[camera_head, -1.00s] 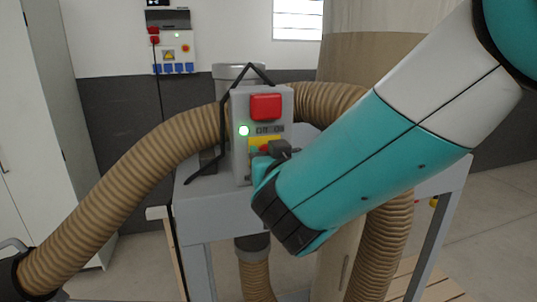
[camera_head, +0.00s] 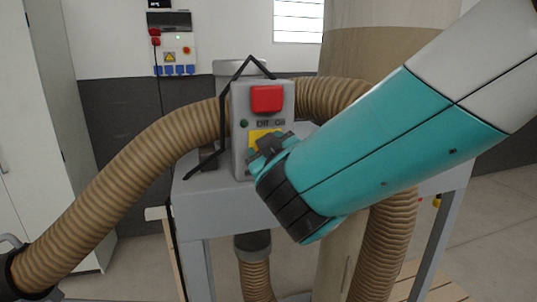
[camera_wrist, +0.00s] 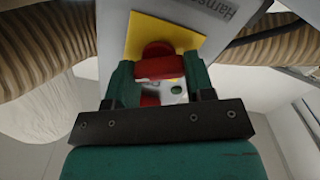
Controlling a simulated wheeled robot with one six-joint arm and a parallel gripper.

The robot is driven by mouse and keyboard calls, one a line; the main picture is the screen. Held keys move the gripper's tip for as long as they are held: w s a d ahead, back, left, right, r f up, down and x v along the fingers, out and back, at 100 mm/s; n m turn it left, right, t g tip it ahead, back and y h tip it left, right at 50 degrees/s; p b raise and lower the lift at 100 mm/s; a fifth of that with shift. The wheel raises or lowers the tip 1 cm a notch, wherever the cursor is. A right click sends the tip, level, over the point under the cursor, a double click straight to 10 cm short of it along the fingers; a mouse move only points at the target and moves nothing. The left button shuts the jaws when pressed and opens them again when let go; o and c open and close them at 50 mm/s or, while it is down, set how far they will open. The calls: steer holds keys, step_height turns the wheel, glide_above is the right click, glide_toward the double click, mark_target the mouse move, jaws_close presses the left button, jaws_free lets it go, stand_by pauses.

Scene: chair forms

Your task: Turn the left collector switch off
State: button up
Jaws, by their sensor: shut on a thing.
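The grey collector switch box (camera_head: 238,150) stands upright on the grey stand, with a red block (camera_head: 267,98) on its upper front. Its small round lamp (camera_head: 244,124) is dark. "Off" and "On" labels show above a yellow plate (camera_head: 258,134). My gripper (camera_head: 268,147) is at the lower front of the box and hides the switch in the head view. In the wrist view the red switch handle (camera_wrist: 158,67) lies between the green fingers of my gripper (camera_wrist: 158,80), in front of the yellow plate (camera_wrist: 185,32). My gripper is shut on this handle.
Ribbed brown hoses (camera_head: 120,178) curve on both sides of the box. A black bent bracket (camera_head: 226,120) stands at its left. A wall socket panel (camera_head: 177,50) hangs behind. My arm fills the right side of the view.

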steer(key=n, duration=0.6)
steer(key=shift+a+f, duration=0.1)
steer(key=n, duration=0.6)
steer(key=shift+f+p, duration=0.15)
steer(key=shift+p, duration=0.2)
steer(key=o, duration=0.9)
steer(key=shift+s, duration=0.1)
steer(key=shift+s, duration=0.1)
steer(key=shift+b+v, duration=4.25)
steer(key=shift+v, duration=4.35)
